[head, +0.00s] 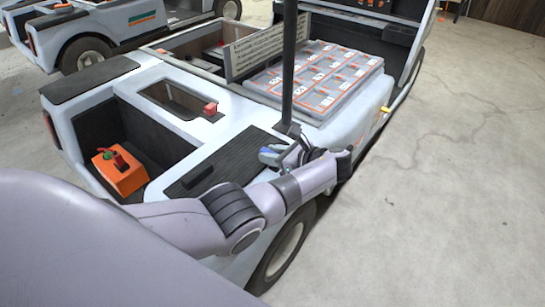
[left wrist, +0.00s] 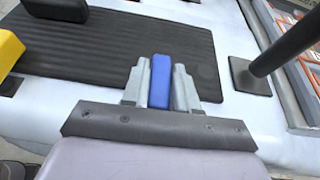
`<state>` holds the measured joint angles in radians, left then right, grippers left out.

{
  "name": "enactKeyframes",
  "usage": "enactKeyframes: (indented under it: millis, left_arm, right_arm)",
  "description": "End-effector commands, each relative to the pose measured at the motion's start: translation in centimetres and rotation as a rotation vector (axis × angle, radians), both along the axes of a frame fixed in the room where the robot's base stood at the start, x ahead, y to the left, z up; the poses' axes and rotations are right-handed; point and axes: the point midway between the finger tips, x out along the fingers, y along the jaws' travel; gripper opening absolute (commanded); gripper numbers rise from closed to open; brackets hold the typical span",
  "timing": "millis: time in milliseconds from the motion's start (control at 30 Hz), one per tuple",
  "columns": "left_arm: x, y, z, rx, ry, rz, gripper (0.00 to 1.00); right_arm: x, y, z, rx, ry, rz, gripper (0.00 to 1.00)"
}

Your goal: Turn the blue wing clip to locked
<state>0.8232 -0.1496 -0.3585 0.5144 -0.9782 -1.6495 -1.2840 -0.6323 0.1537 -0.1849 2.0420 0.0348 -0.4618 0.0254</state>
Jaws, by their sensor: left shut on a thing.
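The blue wing clip (left wrist: 160,82) stands between the two grey fingers of my left gripper (left wrist: 160,85) in the left wrist view. The fingers are shut on its two sides, over the edge of a black ribbed mat. In the head view my left gripper (head: 277,151) is at the cart's near right edge, close to the foot of the black post; the clip is mostly hidden there by the fingers and wrist. I cannot tell from these frames which way the clip counts as locked. My right gripper is not in view.
The black post (head: 289,65) rises right beside the gripper, with its foot plate (left wrist: 250,77) close by. A yellow part (left wrist: 10,48) is at the left. The cart carries an orange box (head: 122,180), a red block (head: 210,108) and a battery pack (head: 320,75). Floor at right is clear.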

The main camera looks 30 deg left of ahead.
Motion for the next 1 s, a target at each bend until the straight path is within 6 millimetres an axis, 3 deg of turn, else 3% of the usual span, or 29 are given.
enactKeyframes:
  millis: [367, 400, 433, 767, 1000]
  left_arm:
    - [-0.1, 0.0, -0.1, -0.004, 0.004, 0.006, 0.00]
    - [-0.1, 0.0, -0.1, -0.004, 0.004, 0.006, 0.41]
    - [-0.1, 0.0, -0.1, -0.003, 0.004, 0.006, 0.49]
    - [-0.1, -0.2, 0.1, -0.002, 0.001, 0.004, 0.49]
    - [-0.4, -3.4, 1.4, -0.004, 0.001, 0.002, 0.49]
  right_arm:
    - [-0.1, 0.0, -0.1, 0.003, 0.004, -0.004, 0.59]
    - [-0.2, 0.0, -0.1, 0.003, 0.005, -0.004, 0.59]
    - [-0.2, 0.0, -0.1, 0.003, 0.005, -0.004, 0.59]
    - [-0.3, 0.0, -0.1, 0.003, 0.007, -0.004, 0.59]
    - [-0.3, 0.0, 0.3, 0.003, 0.007, -0.004, 0.59]
